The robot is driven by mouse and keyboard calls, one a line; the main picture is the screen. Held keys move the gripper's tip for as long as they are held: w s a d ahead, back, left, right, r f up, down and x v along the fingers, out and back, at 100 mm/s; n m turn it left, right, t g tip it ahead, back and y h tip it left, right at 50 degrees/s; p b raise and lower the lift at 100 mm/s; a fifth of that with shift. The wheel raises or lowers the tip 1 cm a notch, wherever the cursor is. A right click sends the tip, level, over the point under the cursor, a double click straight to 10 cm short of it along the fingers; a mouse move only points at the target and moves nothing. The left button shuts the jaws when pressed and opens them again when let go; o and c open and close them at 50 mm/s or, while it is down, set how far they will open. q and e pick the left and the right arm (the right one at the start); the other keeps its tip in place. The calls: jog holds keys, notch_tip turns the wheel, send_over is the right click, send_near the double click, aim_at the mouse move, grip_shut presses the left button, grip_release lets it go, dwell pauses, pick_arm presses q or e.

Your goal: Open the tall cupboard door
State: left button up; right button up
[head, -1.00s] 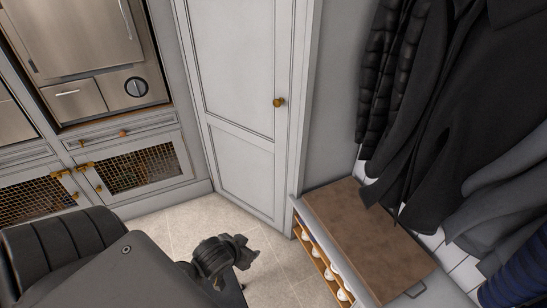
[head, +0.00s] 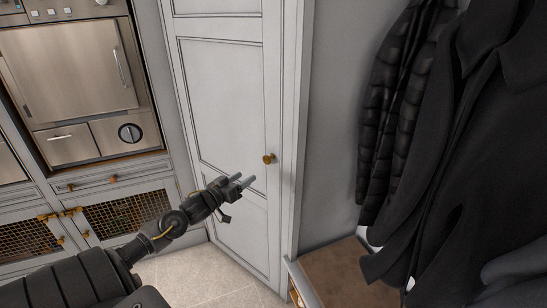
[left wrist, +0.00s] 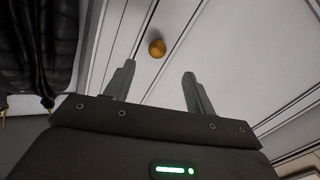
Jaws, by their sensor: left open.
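The tall cupboard door (head: 222,100) is white with recessed panels and looks shut in its frame. Its round brass knob (head: 269,158) sits near the right edge of the door. My left gripper (head: 245,180) is open and empty, in front of the door, a little left of and below the knob in the head view. In the left wrist view the knob (left wrist: 157,48) lies beyond the fingertips, between the lines of the two open fingers (left wrist: 158,70), and apart from them. My right gripper is not in view.
A built-in steel oven (head: 75,70) and mesh-fronted low cupboards (head: 125,214) stand left of the door. Dark coats (head: 440,130) hang at the right above a brown-topped bench (head: 345,275). Tiled floor (head: 205,275) is clear before the door.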

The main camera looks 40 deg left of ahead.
aim_at(265, 161)
pick_arm(q)
jog(key=w, duration=0.3)
jog(key=w+p, duration=0.1)
jog(key=w, duration=0.2)
jog(key=w+r, duration=0.1)
jog(key=w, duration=0.2)
jog(key=shift+w+a+p, duration=0.1)
jog(key=shift+w+p, duration=0.25)
jog(key=shift+w, duration=0.3)
jog(key=shift+w+f, duration=0.1)
jog(key=shift+w, duration=0.2)
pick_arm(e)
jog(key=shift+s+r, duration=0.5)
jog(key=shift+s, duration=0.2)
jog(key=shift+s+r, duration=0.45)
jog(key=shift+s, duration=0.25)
